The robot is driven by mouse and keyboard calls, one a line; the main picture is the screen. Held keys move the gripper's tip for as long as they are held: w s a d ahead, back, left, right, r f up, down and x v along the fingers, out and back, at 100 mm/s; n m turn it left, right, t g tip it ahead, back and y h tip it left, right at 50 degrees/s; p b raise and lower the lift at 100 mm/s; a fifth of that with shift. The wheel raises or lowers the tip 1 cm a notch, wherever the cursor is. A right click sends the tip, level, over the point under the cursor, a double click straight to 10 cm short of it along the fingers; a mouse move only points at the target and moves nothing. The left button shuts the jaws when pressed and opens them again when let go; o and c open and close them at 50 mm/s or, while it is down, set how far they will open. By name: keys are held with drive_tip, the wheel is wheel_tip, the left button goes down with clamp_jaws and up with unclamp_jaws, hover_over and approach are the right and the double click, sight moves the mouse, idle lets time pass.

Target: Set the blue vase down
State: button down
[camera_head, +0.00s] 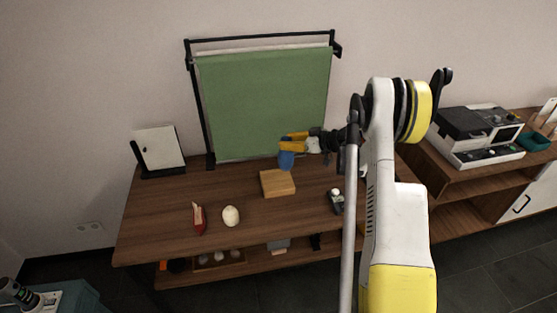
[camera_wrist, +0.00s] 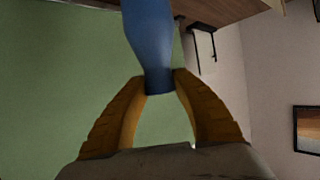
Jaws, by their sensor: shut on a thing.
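The blue vase (camera_head: 286,160) is above the wooden table (camera_head: 160,215), just over or on the back of a light wooden block (camera_head: 278,184); I cannot tell whether they touch. My gripper (camera_head: 294,142) has yellow fingers and is shut on the upper part of the vase. In the wrist view, the vase (camera_wrist: 151,45) extends from between the two fingertips (camera_wrist: 160,86), one on each side of it. The vase looks roughly upright in the head view.
A green panel (camera_head: 265,105) on a black frame stands behind the vase. A white egg-shaped object (camera_head: 231,216), a red object (camera_head: 199,220) and a small dark device (camera_head: 336,201) stand on the table. The table's left part is clear. A side cabinet (camera_head: 475,180) bears a white machine (camera_head: 480,140).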

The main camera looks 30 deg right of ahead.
sight(281, 155)
drive_tip(key=a+f, duration=0.1)
drive_tip(key=f, duration=0.1)
drive_tip(key=w+a+f+b, duration=0.1)
drive_tip(key=f, duration=0.1)
drive_tip(key=a+f, duration=0.1)
drive_tip(key=f, duration=0.1)
drive_tip(key=shift+w+a+f+b, duration=0.1)
drive_tip(key=shift+w+f+b, duration=0.1)
drive_tip(key=shift+w+b, duration=0.2)
drive_tip(key=shift+r, duration=0.1)
drive_tip(key=c, duration=1.1)
unclamp_jaws()
drive_tip(key=shift+o, duration=0.2)
